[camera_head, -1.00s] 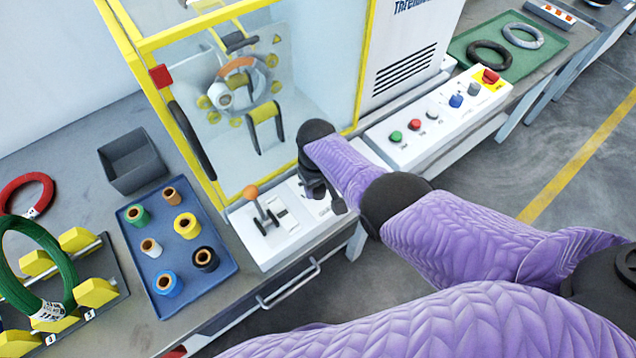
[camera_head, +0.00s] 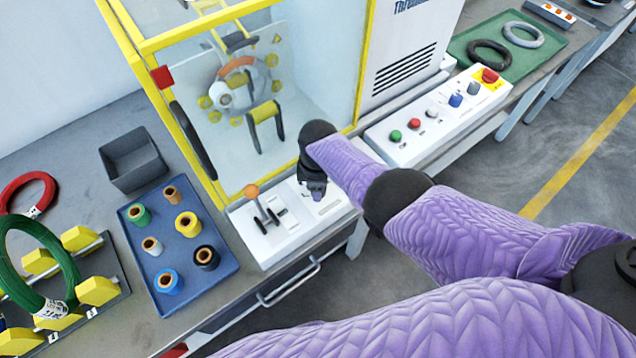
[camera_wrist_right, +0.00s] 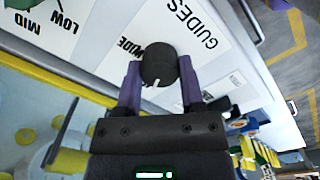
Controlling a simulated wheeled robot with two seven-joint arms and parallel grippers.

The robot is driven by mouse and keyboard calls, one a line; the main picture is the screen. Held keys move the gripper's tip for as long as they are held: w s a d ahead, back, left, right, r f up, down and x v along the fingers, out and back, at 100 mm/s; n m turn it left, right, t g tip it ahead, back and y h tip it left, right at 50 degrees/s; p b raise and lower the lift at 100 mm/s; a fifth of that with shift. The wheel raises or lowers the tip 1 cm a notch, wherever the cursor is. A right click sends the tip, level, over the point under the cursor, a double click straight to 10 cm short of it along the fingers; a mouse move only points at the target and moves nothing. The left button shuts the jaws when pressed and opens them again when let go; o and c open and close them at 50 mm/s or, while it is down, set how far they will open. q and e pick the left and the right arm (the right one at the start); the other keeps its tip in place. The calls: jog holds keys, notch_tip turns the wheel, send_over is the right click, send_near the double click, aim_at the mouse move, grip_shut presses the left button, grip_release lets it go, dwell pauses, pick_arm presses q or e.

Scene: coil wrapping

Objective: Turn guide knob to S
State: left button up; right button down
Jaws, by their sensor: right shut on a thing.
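The guide knob (camera_wrist_right: 160,65) is round and black with a white pointer line, on a white plate lettered "GUIDES" (camera_wrist_right: 195,25). In the right wrist view its pointer line points down toward my gripper's palm. My right gripper (camera_wrist_right: 158,85) is shut on the knob, with one finger on each side. In the head view my right gripper (camera_head: 317,192) is over the right part of the white control box (camera_head: 290,240) and hides the knob. Other lettering beside the knob is partly covered by a finger. My left gripper is not in view.
A lever with an orange ball (camera_head: 252,191) stands on the same box, left of my gripper. The yellow-framed guard (camera_head: 215,187) rises just behind. A button panel (camera_head: 440,117) lies to the right. A blue tray of spools (camera_head: 222,262) is to the left.

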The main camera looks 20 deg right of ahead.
jog(key=n, duration=0.4)
jog(key=shift+n, duration=0.3)
jog(key=n, duration=0.2)
jog(key=shift+n, duration=1.5)
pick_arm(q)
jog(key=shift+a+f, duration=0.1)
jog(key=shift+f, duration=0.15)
pick_arm(e)
jog(key=shift+n, duration=0.3)
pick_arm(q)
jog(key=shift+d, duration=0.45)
pick_arm(e)
jog(key=shift+c, duration=1.1)
grip_release()
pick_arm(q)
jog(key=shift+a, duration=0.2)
